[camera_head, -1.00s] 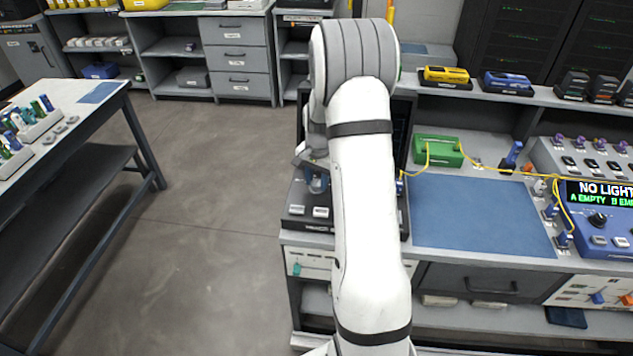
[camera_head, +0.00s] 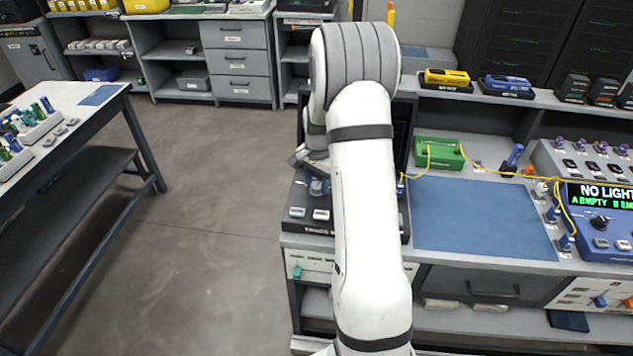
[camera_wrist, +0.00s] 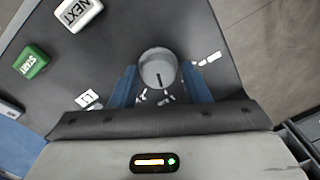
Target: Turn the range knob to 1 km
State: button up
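The range knob (camera_wrist: 158,70), a round light-grey knob with a dark pointer line, is on a dark panel in the wrist view. Its line points toward the bottom of the picture, where small white labels are too small to read. My gripper (camera_wrist: 160,78) has its two blue fingers on either side of the knob, with narrow gaps that look open. Whether either finger touches the knob is hard to tell. In the head view my gripper (camera_head: 318,186) is low over the dark instrument (camera_head: 318,226); my arm hides the knob there.
On the panel are a white NEXT button (camera_wrist: 78,13) and a green START button (camera_wrist: 31,62). To the right in the head view are a blue mat (camera_head: 480,220), a green box (camera_head: 437,152) with a yellow fibre and a blue meter (camera_head: 605,222) reading NO LIGHT.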

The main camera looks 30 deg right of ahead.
aim_at(318, 186)
jog(key=shift+o, duration=1.1)
notch_tip(318, 186, up, 8)
jog(key=shift+s+d+f+b, duration=0.1)
jog(key=shift+s+b, duration=0.05)
jog(key=shift+b, duration=0.2)
jog(key=shift+f, duration=0.1)
